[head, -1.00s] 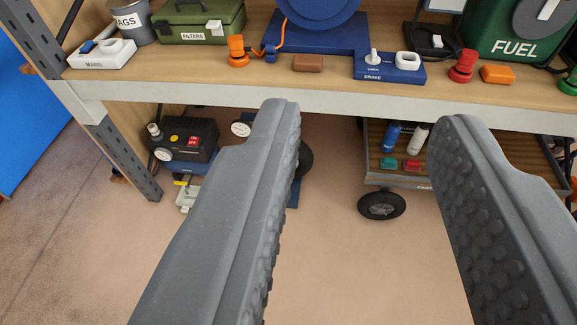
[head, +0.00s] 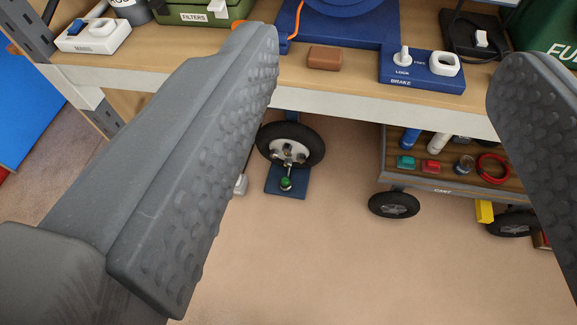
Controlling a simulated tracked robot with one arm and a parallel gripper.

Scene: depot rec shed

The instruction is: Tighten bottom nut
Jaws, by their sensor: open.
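A small black-tyred wheel (head: 263,153) with a pale hub stands under the bench, between my fingers and nearer the left one. Several small dark nuts show on its hub (head: 289,152); they are too small to tell tight from loose. A thin stem runs from the hub's lower part down to a small green-topped piece (head: 286,183) above a blue base plate (head: 288,192). I cannot tell whether this piece is the bottom nut. My gripper (head: 386,55) is open and empty, its two grey studded fingers wide apart. It touches nothing that I can see.
The wooden bench (head: 340,85) crosses above the wheel. On it are a blue BRAKE box (head: 422,75), a brown block (head: 324,58) and a green FILTERS box (head: 200,10). A low cart (head: 440,187) stands right of the wheel. The floor in front is clear.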

